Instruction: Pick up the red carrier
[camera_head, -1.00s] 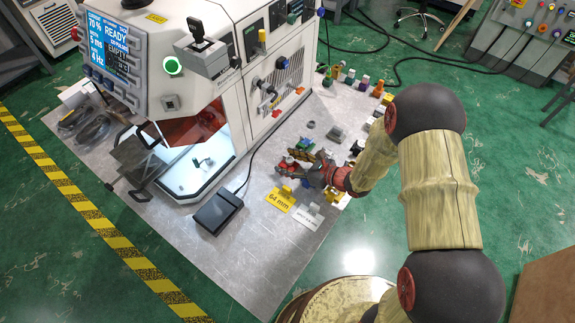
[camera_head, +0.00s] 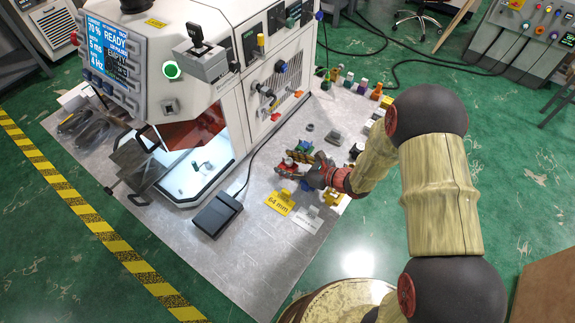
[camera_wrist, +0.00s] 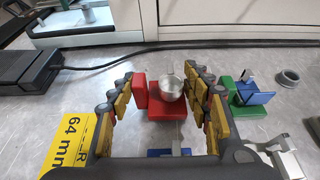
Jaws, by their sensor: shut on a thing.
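The red carrier (camera_wrist: 168,109) lies on the grey table between my gripper's fingers in the wrist view, with an upright red block at its left end and a round silver metal part (camera_wrist: 171,88) on it. My gripper (camera_wrist: 158,82) is shut on the carrier, one segmented yellow-and-grey finger at each side. In the head view my gripper (camera_head: 298,164) is low over the table, and red parts of the carrier (camera_head: 284,170) show beside its fingers. The carrier's near end is partly hidden, and I cannot tell any gap beneath it.
A green carrier with a blue block (camera_wrist: 250,97) stands close right of my right finger. A grey ring (camera_wrist: 288,77) lies beyond it. A yellow 64 mm label (camera_head: 279,201) and a black pedal (camera_head: 216,213) are left. The white machine (camera_head: 240,90) stands behind.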

